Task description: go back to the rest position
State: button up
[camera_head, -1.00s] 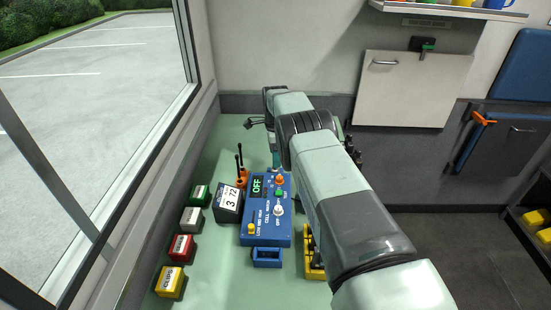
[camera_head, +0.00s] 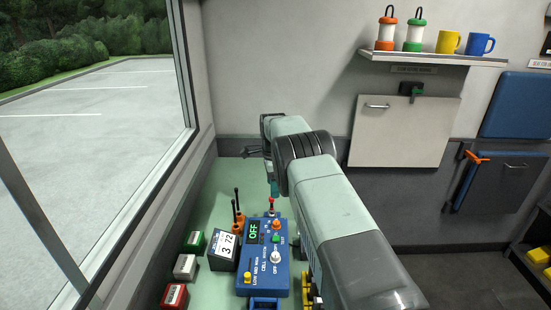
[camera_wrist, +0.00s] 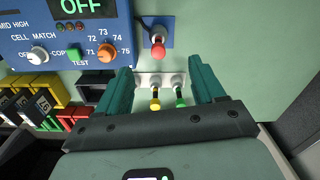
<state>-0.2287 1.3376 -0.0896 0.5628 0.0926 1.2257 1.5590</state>
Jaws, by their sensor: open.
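My gripper (camera_wrist: 162,84) is open, its two teal fingers spread apart with nothing held between them. In the wrist view, small yellow-tipped (camera_wrist: 155,103) and green-tipped (camera_wrist: 180,100) levers show between the fingers; I cannot tell the height above them. A red-tipped lever (camera_wrist: 158,47) stands just beyond the fingertips. The blue console (camera_head: 262,278) reads OFF on its display (camera_head: 253,230), with an orange knob and a green button. In the head view my arm reaches over the bench's right side and mostly hides the gripper; a teal finger shows near the console's far end.
On the green bench (camera_head: 212,190), a black box reading 3 72 (camera_head: 224,252) and green, white and red blocks stand left of the console. Two orange-based black sticks (camera_head: 238,218) stand behind the box. A window is at left; a shelf (camera_head: 430,58) holds lanterns and mugs.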

jog(key=s+d+r+n+t, duration=0.1)
jog(key=s+d+r+n, duration=0.15)
jog(key=r, duration=0.65)
jog(key=s+d+r+n, duration=0.1)
jog(key=s+d+r, duration=0.15)
jog(key=r, duration=0.55)
jog(key=s+d+r+n+t, duration=0.1)
jog(key=s+r+n, duration=0.15)
jog(key=r, duration=0.65)
jog(key=s+d+r+n+t, duration=0.1)
jog(key=s+d+r+n, duration=0.1)
jog(key=s+r, duration=0.4)
jog(key=s+d+r+n, duration=0.1)
jog(key=s+d+r, duration=0.15)
jog(key=s, duration=0.55)
jog(key=s+d+f+n+t, duration=0.1)
jog(key=s+n, duration=0.2)
jog(key=s, duration=1)
jog(key=s+d+f+n+t, duration=0.1)
jog(key=s+n, duration=0.3)
jog(key=s, duration=0.8)
jog(key=shift+s+d+f, duration=0.35)
jog(key=shift+d, duration=0.2)
jog(key=shift+o, duration=0.2)
